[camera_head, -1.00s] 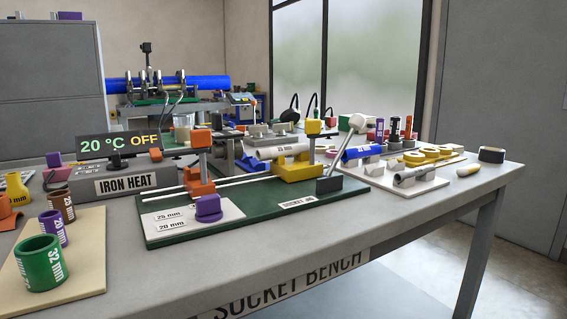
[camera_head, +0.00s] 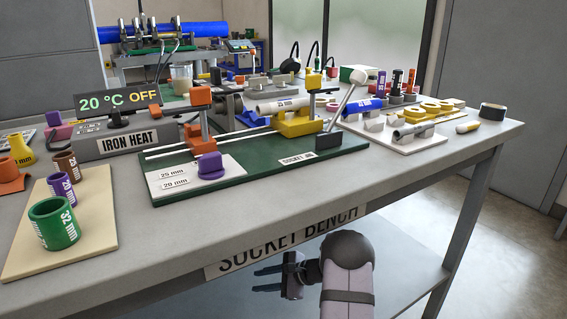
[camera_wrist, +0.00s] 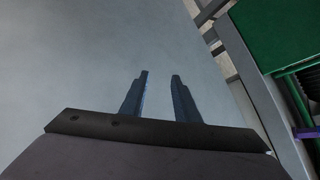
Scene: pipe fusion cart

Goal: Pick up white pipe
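A white pipe (camera_head: 284,106) with a printed size label lies level in the yellow holder (camera_head: 300,124) on the green socket fusion base, in the head view. A shorter grey pipe (camera_head: 411,131) lies on the pale board further right. My gripper (camera_head: 257,280) is below and in front of the bench's front edge, pointing left, well apart from the white pipe. It also shows in the wrist view (camera_wrist: 159,76), with its two fingers apart and nothing between them. The white pipe is not visible in the wrist view.
The bench's front edge, with its sign (camera_head: 290,240), stands between my gripper and the bench top. Coloured sockets stand at the left.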

